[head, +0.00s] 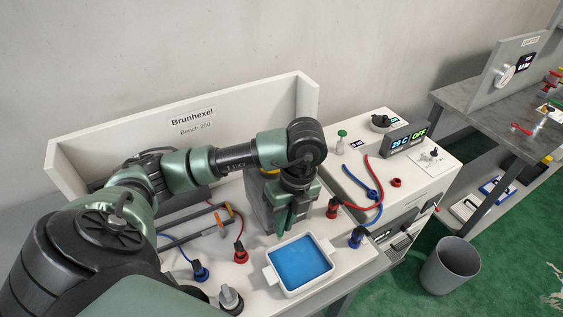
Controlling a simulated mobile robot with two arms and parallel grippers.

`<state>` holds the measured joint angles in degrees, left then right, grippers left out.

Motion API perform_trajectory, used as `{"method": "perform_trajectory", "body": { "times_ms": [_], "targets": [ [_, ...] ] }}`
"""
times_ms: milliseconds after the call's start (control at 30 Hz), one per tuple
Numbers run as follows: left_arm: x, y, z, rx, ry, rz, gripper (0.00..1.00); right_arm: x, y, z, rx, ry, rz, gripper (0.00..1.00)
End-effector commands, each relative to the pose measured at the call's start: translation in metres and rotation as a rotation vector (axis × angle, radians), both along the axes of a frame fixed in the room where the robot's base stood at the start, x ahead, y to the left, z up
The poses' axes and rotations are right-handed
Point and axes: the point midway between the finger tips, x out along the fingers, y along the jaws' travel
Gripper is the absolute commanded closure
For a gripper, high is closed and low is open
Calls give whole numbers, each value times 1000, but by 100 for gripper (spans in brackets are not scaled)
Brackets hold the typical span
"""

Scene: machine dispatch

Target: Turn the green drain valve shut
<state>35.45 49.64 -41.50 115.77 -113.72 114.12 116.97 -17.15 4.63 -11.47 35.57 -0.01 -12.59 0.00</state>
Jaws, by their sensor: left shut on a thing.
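My left gripper (289,214) points down at the front of a grey box-like unit (258,207), just behind a white tray (271,274) of blue liquid. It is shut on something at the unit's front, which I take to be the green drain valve. The jaws hide most of it, so I cannot tell how far its handle is turned. A separate green-topped knob (342,134) stands on the white cabinet at the right. My right gripper is not in view.
Red (240,252) and blue (200,271) connectors stand left of the tray, others at its right. Red and blue hoses (372,192) lie on the cabinet beside a display (405,139) reading OFF. A grey bin (450,266) stands on the green floor.

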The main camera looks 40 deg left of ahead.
Motion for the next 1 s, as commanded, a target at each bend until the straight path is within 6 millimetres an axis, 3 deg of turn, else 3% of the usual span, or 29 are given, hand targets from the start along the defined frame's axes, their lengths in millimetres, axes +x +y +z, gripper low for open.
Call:
{"method": "perform_trajectory", "body": {
  "times_ms": [100,400,1000],
  "targets": [
    [6,-2,8,35,83,1,100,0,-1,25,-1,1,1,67],
    [13,-5,2,115,274,2,100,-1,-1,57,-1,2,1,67],
    [18,-7,-7,166,400,1,100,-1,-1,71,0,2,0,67]
  ]
}}
